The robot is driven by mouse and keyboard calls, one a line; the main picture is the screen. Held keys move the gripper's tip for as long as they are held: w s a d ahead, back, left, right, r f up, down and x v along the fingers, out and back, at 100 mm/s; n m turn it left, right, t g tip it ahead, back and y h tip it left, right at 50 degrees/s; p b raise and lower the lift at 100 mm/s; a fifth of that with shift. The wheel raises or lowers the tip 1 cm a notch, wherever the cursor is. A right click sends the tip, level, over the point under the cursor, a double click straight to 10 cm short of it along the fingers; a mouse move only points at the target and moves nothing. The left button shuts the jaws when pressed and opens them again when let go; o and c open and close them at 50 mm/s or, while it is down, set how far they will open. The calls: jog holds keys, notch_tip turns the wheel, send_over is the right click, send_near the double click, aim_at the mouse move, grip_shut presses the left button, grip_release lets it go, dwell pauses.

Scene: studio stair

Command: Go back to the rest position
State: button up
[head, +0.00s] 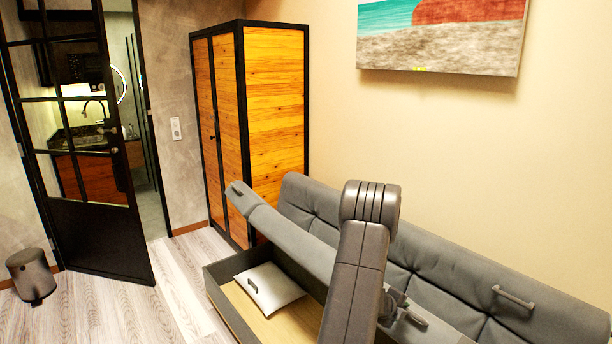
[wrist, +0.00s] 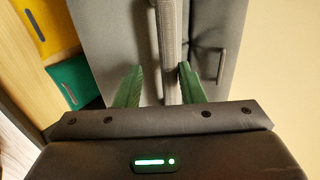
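My gripper (wrist: 158,85) shows in the wrist view with its two green fingers spread apart. A long grey bar-like edge (wrist: 168,45) passes between or just beyond them, closer to the right finger; I cannot tell whether it touches. Nothing is seen clamped. In the head view my arm stands in front of the grey sofa (head: 440,265). The gripper end is mostly hidden behind it, low at the right. The sofa's long front section (head: 290,235) is raised and tilted above an open storage box (head: 240,310).
A white item with a dark handle (head: 272,288) lies in the box. Yellow (wrist: 42,22) and green (wrist: 78,82) items show in the wrist view. A wooden cabinet (head: 275,110), glass door (head: 80,150) and grey bin (head: 31,275) stand beyond.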

jog(key=shift+w+d+f, duration=0.3)
jog(key=shift+d+f, duration=0.15)
jog(key=shift+f, duration=0.05)
